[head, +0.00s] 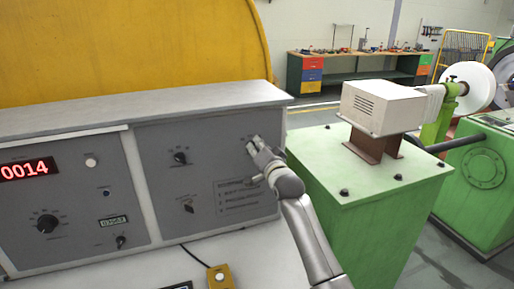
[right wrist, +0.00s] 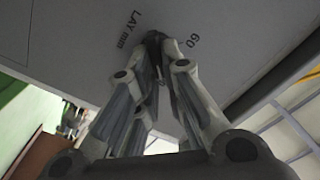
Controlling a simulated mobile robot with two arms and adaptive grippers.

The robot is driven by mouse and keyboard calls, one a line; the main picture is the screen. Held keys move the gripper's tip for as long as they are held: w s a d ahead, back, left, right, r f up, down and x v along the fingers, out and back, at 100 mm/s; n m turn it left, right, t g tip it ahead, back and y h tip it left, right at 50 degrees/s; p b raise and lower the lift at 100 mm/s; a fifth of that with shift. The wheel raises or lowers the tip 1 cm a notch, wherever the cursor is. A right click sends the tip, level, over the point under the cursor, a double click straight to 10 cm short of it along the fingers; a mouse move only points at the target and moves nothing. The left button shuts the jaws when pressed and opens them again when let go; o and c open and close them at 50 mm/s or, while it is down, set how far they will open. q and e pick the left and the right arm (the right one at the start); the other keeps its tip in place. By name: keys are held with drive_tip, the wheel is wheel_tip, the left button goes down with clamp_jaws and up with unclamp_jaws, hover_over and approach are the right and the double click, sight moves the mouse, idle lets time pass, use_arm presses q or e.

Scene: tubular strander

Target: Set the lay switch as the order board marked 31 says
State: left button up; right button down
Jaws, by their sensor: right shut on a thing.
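The lay switch (right wrist: 154,42) is a dark knob on the grey panel, beside the printed words LAY mm and the number 60 in the right wrist view. My right gripper (right wrist: 155,55) is shut on this knob, with its fingers on either side. In the head view my right gripper (head: 254,148) reaches the upper right of the control panel (head: 220,165) and covers the switch. The knob's pointer direction is hidden by the fingers. No order board marked 31 can be made out. My left gripper is not in view.
Other knobs (head: 180,157) sit on the panel left of my gripper. A red display (head: 29,169) reads 0014. A green machine block (head: 365,205) with a beige box (head: 383,107) stands close to the right of my arm. A yellow drum (head: 130,50) rises behind.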

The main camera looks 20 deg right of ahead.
drive_tip(key=c, duration=1.5)
unclamp_jaws()
drive_tip(key=shift+c, duration=0.2)
drive_tip(key=shift+s, duration=0.15)
drive_tip(key=s, duration=1.1)
drive_tip(key=shift+s+d, duration=0.2)
drive_tip(key=shift+s, duration=0.2)
